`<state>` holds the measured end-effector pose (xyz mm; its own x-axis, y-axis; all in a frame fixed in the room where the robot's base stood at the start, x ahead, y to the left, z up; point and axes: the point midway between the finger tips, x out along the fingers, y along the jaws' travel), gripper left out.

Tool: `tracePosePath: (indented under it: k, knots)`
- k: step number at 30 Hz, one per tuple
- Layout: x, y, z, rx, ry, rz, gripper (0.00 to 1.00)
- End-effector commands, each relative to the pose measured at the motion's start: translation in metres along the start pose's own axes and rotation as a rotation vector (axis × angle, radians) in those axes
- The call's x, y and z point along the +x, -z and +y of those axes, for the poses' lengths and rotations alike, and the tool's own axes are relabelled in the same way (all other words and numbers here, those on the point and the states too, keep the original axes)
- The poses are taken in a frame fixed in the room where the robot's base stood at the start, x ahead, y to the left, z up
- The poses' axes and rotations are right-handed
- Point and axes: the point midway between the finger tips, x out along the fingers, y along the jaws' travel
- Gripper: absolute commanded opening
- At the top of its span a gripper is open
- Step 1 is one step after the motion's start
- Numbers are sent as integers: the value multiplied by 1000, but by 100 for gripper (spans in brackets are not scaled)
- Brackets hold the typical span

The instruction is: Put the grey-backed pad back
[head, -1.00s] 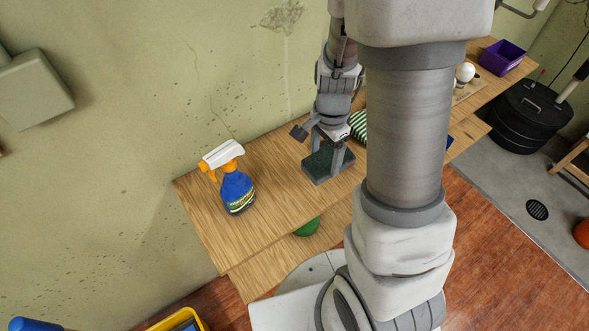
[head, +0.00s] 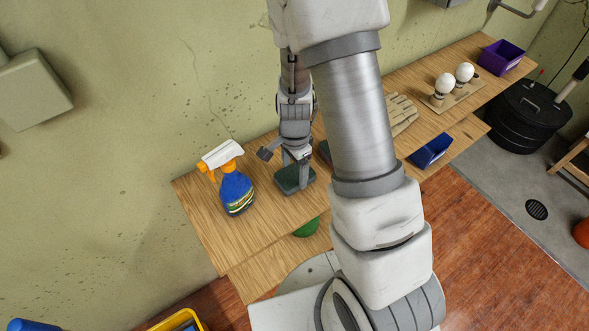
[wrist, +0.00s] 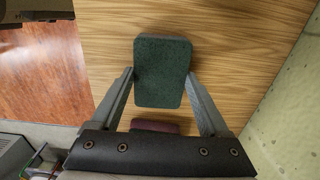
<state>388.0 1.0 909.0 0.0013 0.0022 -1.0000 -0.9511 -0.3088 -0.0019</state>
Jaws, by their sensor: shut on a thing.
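The pad (head: 290,182) is a dark green rounded rectangle with a grey edge. It is at the left part of the wooden bench, just right of the spray bottle. My gripper (head: 296,170) points down with a finger on either side of the pad and is shut on it. In the wrist view the pad (wrist: 162,75) lies flat between the two fingers, its green face toward the camera. The bench top is beneath it; I cannot tell whether the pad touches the wood. Its underside is hidden.
A blue spray bottle (head: 237,190) stands close left of the pad. A ribbed wooden piece (head: 402,114), two white bulbs on a wooden holder (head: 459,95) and a purple bin (head: 503,58) stand farther right.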

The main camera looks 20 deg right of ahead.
Motion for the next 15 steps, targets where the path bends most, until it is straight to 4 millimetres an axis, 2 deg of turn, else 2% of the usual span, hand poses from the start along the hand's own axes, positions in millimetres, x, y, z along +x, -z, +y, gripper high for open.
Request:
tracePosePath:
  k: [4,5,8,15]
  knots:
    - [3,0,0,0,-1,0,35]
    - [3,0,0,0,-1,0,81]
    - [2,0,0,0,-1,0,99]
    - [1,0,0,0,-1,0,100]
